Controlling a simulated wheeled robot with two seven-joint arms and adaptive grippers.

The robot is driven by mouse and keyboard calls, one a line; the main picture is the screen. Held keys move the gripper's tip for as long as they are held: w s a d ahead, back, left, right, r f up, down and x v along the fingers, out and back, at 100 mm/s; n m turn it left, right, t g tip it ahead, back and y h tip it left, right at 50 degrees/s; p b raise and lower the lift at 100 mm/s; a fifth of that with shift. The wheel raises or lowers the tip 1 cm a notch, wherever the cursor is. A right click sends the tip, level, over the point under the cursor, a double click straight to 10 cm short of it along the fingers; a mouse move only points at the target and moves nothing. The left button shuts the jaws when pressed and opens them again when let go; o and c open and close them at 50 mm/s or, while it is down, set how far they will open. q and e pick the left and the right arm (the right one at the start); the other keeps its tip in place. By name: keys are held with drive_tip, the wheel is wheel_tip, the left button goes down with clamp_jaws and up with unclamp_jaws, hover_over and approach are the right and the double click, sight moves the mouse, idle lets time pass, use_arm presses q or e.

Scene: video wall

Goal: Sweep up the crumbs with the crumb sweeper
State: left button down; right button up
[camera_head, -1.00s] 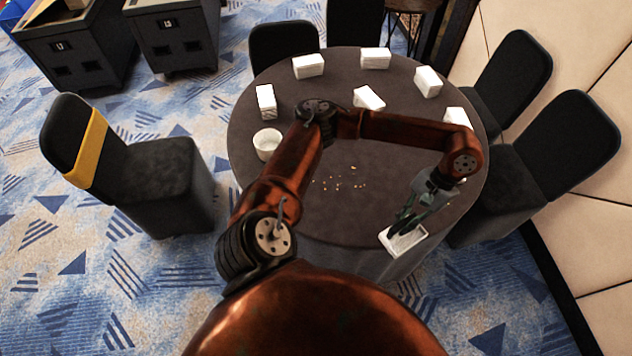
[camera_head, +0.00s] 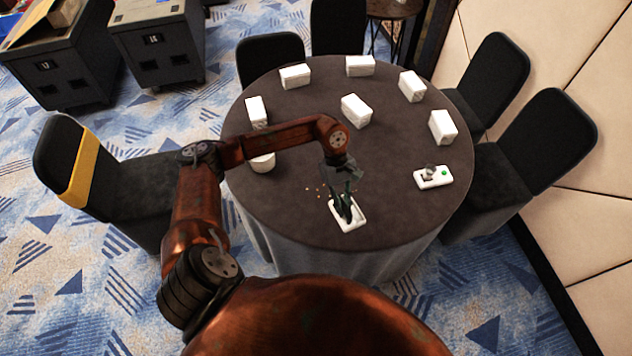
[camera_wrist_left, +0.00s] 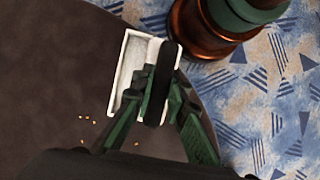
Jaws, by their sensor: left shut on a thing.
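The crumb sweeper (camera_head: 355,222) is a white shallow tray with a dark handle, at the front of the round table. It also shows in the left wrist view (camera_wrist_left: 119,101). My left gripper (camera_head: 345,203) is shut on its handle; in the left wrist view the fingers (camera_wrist_left: 158,98) close around it. Small orange-tan crumbs (camera_head: 316,190) lie on the dark cloth just left of and behind the sweeper, partly hidden by my arm. A few crumbs (camera_wrist_left: 86,117) show beside the tray in the left wrist view. My right gripper is in neither view.
The round table (camera_head: 290,222) carries several white boxes (camera_head: 356,110) along its far side and middle. A white device (camera_head: 433,177) lies at the right. Black chairs (camera_head: 545,145) surround the table.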

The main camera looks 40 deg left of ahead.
use_arm(q)
drive_tip(key=a+n+t, duration=0.1)
drive_tip(key=n, duration=0.1)
drive_tip(key=w+a+f+n+p, duration=0.1)
drive_tip(key=n, duration=0.1)
drive_tip(key=a+n+t, duration=0.1)
drive_tip(key=a+n, duration=0.1)
drive_tip(key=shift+w+a+f+t+p, duration=0.1)
drive_tip(key=shift+w+f+t+p, duration=0.2)
drive_tip(key=shift+w+p, duration=0.1)
drive_tip(key=w+a+f+n+t+y, duration=0.1)
drive_tip(key=w+a+f+n+t, duration=0.1)
drive_tip(key=a+n, duration=0.5)
wheel_tip(320, 180, down, 3)
drive_tip(key=shift+a+r+n+t+p, duration=0.15)
drive_tip(key=shift+n+t+p, duration=0.25)
drive_tip(key=shift+n, duration=0.8)
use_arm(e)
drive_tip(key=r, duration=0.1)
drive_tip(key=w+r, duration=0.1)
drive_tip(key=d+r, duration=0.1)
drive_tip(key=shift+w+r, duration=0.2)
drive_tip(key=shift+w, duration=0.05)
use_arm(q)
drive_tip(key=shift+w, duration=0.1)
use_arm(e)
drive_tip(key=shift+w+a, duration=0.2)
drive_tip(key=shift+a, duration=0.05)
